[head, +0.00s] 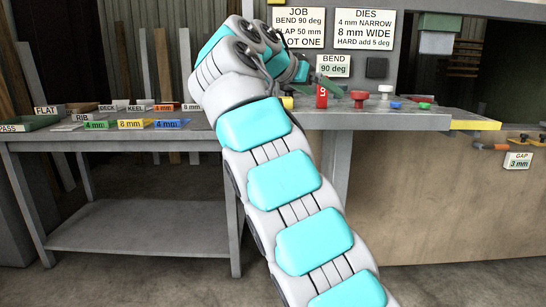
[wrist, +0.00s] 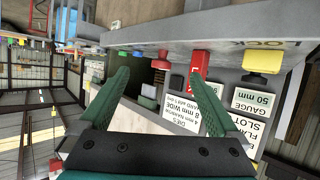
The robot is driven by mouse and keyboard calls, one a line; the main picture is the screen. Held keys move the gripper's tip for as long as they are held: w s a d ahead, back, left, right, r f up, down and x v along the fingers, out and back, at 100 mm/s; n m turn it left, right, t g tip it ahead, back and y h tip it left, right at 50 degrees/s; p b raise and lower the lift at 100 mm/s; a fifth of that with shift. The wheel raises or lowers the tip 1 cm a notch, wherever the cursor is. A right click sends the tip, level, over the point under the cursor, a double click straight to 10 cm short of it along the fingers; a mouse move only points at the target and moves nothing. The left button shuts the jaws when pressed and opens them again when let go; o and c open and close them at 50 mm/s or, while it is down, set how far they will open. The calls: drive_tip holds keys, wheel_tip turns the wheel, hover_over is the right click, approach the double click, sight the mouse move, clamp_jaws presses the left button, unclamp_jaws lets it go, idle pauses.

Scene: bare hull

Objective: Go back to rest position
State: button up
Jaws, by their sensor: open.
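My gripper (wrist: 158,74) shows in the wrist view with its two green fingers spread wide apart. No object shows held between the fingers. In the head view my grey and cyan arm rises from the lower right to the bench and bends at the top, hiding most of the gripper. A red block (head: 321,96) stands on the bench beside the arm's end. In the wrist view the red block (wrist: 197,72) appears beyond the right finger, apart from it as far as I can tell.
Red (head: 359,97) and white (head: 385,89) knobs stand on the right bench. Signs hang behind. The floor (head: 140,280) at lower left is clear.

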drive_tip(key=s+d+f+n+g+y, duration=0.25)
drive_tip(key=s+d+f, duration=0.35)
drive_tip(key=s+f, duration=0.35)
drive_tip(key=s+d+f+n+g+y, duration=0.1)
drive_tip(key=s+d+f+n+g, duration=0.25)
drive_tip(key=s+d+f, duration=0.45)
drive_tip(key=s+a+f+n+g+y, duration=0.1)
drive_tip(key=s+a+f, duration=0.4)
drive_tip(key=s+f, duration=0.7)
drive_tip(key=s+a+f+n+g+y, duration=0.1)
drive_tip(key=s+a+f+g+y, duration=0.2)
drive_tip(key=s+f, duration=0.9)
drive_tip(key=s+a+y, duration=0.1)
drive_tip(key=s+y, duration=0.1)
drive_tip(key=s, duration=0.5)
drive_tip(key=shift+s+a+f+n+g, duration=0.3)
drive_tip(key=shift+a+f+g, duration=0.05)
drive_tip(key=shift+a+g, duration=0.05)
